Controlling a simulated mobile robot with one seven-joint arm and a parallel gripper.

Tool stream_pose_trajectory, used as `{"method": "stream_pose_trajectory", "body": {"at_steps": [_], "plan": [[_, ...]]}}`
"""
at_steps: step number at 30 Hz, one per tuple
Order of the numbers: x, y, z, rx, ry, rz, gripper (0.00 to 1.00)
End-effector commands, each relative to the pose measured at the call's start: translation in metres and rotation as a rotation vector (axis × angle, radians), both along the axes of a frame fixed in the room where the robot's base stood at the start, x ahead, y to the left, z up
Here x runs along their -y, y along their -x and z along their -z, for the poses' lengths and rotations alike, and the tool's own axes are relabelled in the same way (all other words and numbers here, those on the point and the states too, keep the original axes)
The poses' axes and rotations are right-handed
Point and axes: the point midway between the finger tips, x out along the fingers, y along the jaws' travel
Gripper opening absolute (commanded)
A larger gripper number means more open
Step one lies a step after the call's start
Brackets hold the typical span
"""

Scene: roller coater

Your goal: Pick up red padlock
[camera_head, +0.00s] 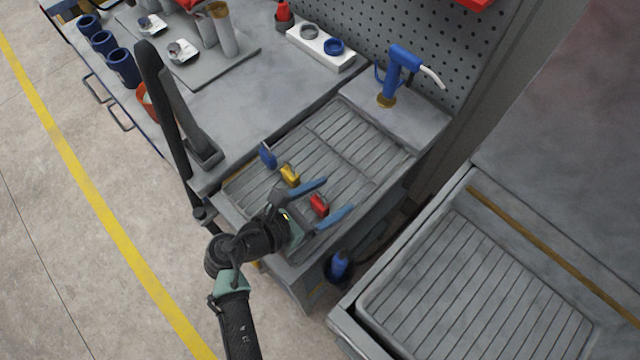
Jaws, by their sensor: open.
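The red padlock (319,205) sits on the ribbed grey tray surface (350,150) of the bench, near its front edge. My gripper (334,197) is open, with its two blue fingers spread. In this view the red padlock shows between the fingers, nearer their tips than the palm. I cannot tell how high the fingers are above the surface or whether they touch the padlock.
A yellow padlock (290,174) and a blue padlock (268,155) stand in a row left of the red one. A blue tap-like device (400,70) stands at the back right. A dark upright post (165,110) rises at left. The ribbed area behind the padlocks is clear.

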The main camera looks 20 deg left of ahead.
Motion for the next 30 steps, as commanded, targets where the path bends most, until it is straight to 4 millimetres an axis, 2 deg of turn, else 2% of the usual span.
{"method": "stream_pose_trajectory", "body": {"at_steps": [7,8,21,30], "plan": [[0.0013,-0.0022,0.0014,-0.001,0.000,0.001,0.82],[0.0013,-0.0021,0.0013,-0.001,0.000,0.001,0.79],[0.0011,-0.0018,0.0012,0.000,0.000,0.000,0.00],[0.0009,-0.0020,-0.0007,0.001,0.000,0.000,0.00]]}}
